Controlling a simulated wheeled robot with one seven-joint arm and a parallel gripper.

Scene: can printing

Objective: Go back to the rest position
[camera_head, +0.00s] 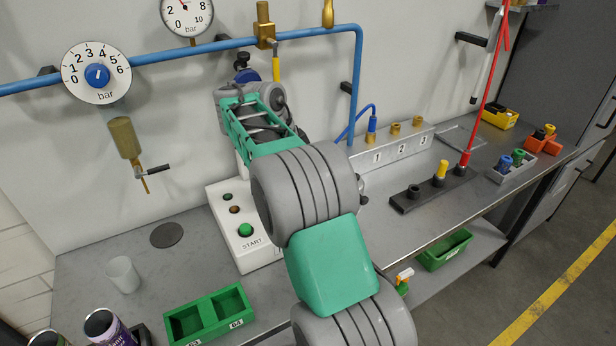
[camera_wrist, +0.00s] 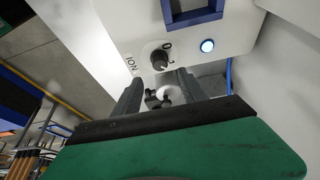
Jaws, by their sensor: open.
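My gripper (camera_wrist: 158,92) shows in the wrist view with its two dark fingers apart and nothing between them. Behind the fingertips is a white panel (camera_wrist: 112,32) with a black knob (camera_wrist: 160,60), a lit round light (camera_wrist: 207,46) and a blue-framed window (camera_wrist: 192,12). I cannot tell whether the fingers touch the panel. In the head view my green and grey arm reaches from the bottom middle up toward the wall, and the gripper itself is not clearly visible there.
A white control box (camera_head: 227,213) with a green START button stands left of my arm. A green two-part bin (camera_head: 208,316), a translucent cup (camera_head: 122,274) and cans (camera_head: 101,325) stand at left. A blue pipe (camera_head: 200,47) crosses the wall. A black socket block (camera_head: 432,190) stands at right.

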